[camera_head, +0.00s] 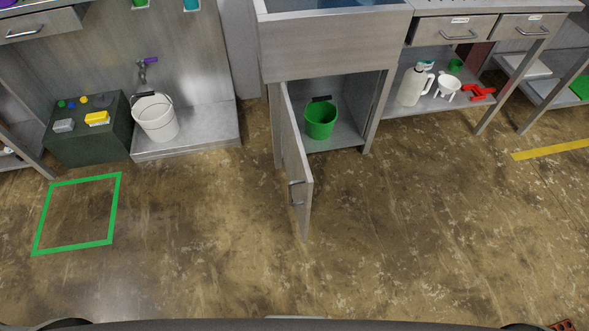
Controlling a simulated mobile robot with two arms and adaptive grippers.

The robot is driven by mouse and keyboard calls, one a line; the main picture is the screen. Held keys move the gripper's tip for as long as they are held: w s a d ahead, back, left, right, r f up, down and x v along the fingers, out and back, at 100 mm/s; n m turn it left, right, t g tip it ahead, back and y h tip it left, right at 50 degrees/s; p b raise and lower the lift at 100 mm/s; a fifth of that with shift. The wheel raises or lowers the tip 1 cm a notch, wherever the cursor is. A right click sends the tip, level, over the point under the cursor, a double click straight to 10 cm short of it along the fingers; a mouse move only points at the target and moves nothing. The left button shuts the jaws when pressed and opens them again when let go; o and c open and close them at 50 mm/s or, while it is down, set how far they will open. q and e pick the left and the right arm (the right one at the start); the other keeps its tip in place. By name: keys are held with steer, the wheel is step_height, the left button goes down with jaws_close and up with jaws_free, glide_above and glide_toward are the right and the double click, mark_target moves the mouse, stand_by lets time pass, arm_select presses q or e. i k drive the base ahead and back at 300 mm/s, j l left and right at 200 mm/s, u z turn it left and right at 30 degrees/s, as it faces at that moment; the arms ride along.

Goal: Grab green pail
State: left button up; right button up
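The green pail (321,121) stands upright inside an open cabinet under the metal sink, toward its floor's middle. A dark bar, which may be its handle, shows at its top edge. The cabinet door (297,165) is swung open toward me, on the left side of the opening. No gripper can be made out in the head view. Dark parts at the bottom corners look like my own body, so I cannot see whether either gripper is open or shut.
A white bucket (156,117) stands on a low metal platform (212,130) under a tap. A dark box (88,133) is left of it. A shelf (400,106) at right holds a white jug (411,84), a funnel (447,87) and red items. The floor in front is clear.

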mark_target(319, 115)
steer(key=k+j+z, duration=0.1)
steer(key=j, duration=0.15)
steer(key=i+l, duration=1.1)
steer(key=l, duration=0.2)
steer(key=i+l, duration=0.6)
steer(key=u, duration=0.05)
